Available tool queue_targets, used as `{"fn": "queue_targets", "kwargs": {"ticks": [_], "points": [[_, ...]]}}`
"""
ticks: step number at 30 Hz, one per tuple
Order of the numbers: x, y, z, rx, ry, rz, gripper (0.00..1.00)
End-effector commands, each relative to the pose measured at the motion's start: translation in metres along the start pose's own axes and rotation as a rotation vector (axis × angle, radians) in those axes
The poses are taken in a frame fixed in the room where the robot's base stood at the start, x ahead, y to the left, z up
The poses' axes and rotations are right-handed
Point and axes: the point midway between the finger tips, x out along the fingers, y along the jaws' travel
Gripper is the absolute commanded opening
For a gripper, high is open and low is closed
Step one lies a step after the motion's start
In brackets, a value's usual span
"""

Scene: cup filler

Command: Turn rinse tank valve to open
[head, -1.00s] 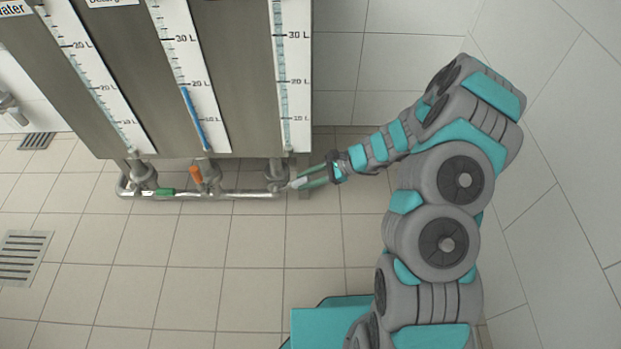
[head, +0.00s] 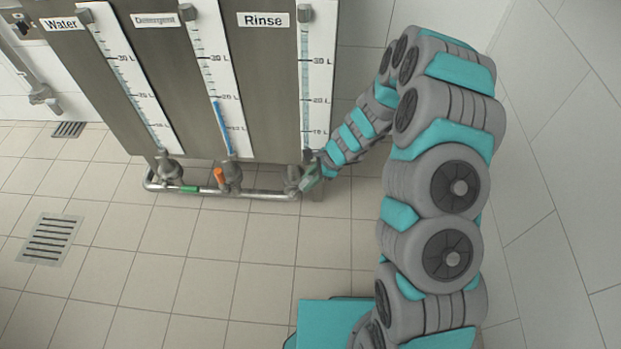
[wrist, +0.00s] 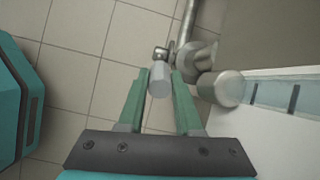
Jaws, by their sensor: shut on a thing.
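The rinse tank is the rightmost section of the steel tank unit, under the "Rinse" label (head: 267,20). Its valve (head: 292,182) sits at the tank's bottom, on the metal pipe. In the wrist view the pale grey valve handle (wrist: 159,81) lies between my green fingers, beside the round metal fitting. My gripper (wrist: 160,75) is shut on this handle. In the head view my gripper (head: 309,178) reaches down and left to the valve from the upper right, and mostly hides the handle.
The detergent valve has an orange handle (head: 220,178) tilted off the pipe. The water valve's green handle (head: 189,189) lies along the pipe (head: 245,194). A wall stands close to my arm on the right. Floor in front is clear, with a drain grate (head: 52,238) at left.

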Motion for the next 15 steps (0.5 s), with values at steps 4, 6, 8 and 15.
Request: {"fn": "queue_targets", "kwargs": {"ticks": [4,6,8,15], "points": [[0.001,0.0005,0.0009,0.0,-0.002,0.002,0.0],[0.001,0.0005,0.0009,0.0,-0.002,0.002,0.0],[0.0011,0.0005,0.0009,0.0,-0.002,0.002,0.0],[0.0008,0.0002,0.0003,0.0,-0.001,0.001,0.6]]}}
